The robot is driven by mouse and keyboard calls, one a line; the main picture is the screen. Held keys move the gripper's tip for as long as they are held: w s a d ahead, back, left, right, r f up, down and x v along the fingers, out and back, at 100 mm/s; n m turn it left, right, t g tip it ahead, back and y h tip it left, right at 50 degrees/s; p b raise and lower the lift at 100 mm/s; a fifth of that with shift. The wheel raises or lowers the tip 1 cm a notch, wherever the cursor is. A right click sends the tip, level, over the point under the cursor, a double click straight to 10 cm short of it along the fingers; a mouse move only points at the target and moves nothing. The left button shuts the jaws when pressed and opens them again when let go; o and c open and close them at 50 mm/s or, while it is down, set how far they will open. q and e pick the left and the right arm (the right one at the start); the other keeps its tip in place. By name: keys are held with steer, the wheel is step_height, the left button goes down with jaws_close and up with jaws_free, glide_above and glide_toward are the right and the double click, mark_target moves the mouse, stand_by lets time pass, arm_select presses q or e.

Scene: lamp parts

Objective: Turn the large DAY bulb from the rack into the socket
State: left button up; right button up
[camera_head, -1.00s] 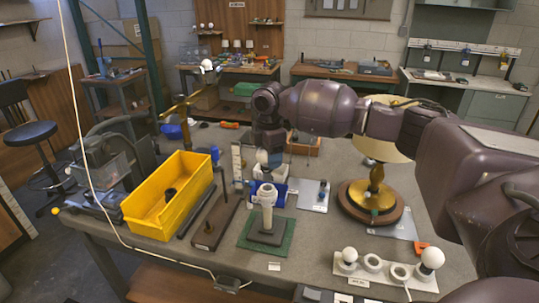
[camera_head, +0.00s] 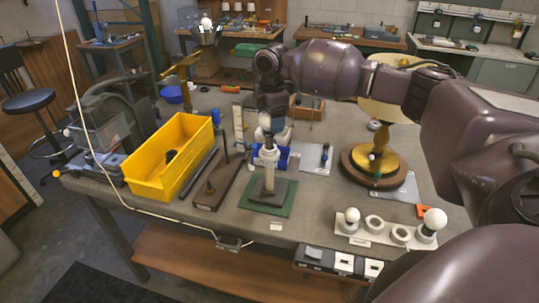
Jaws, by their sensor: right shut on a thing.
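My right gripper (camera_head: 270,112) comes down from my right arm and is shut on a white round bulb (camera_head: 264,121). I cannot tell whether the bulb's base touches the socket. The white rack (camera_head: 385,237) at the front right holds a smaller white bulb (camera_head: 352,214) at its left end and a large white bulb (camera_head: 435,218) at its right end. Its two middle holes are empty. My left gripper is not in view.
A yellow bin (camera_head: 150,180) stands to the left of the post, with a brown board (camera_head: 215,190) between them. A brass lamp base (camera_head: 375,160) on a round wooden foot stands to the right. Blue parts (camera_head: 283,157) lie behind the post.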

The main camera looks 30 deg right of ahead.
steer(key=shift+f, duration=0.1)
steer(key=shift+f, duration=1.15)
steer(key=shift+f+p, duration=0.5)
stand_by(0.5)
steer(key=shift+f+p, duration=0.1)
steer(key=shift+p, duration=0.2)
stand_by(0.9)
steer(key=shift+o, duration=1.3)
steer(key=shift+c, duration=1.3)
steer(key=shift+f, duration=0.1)
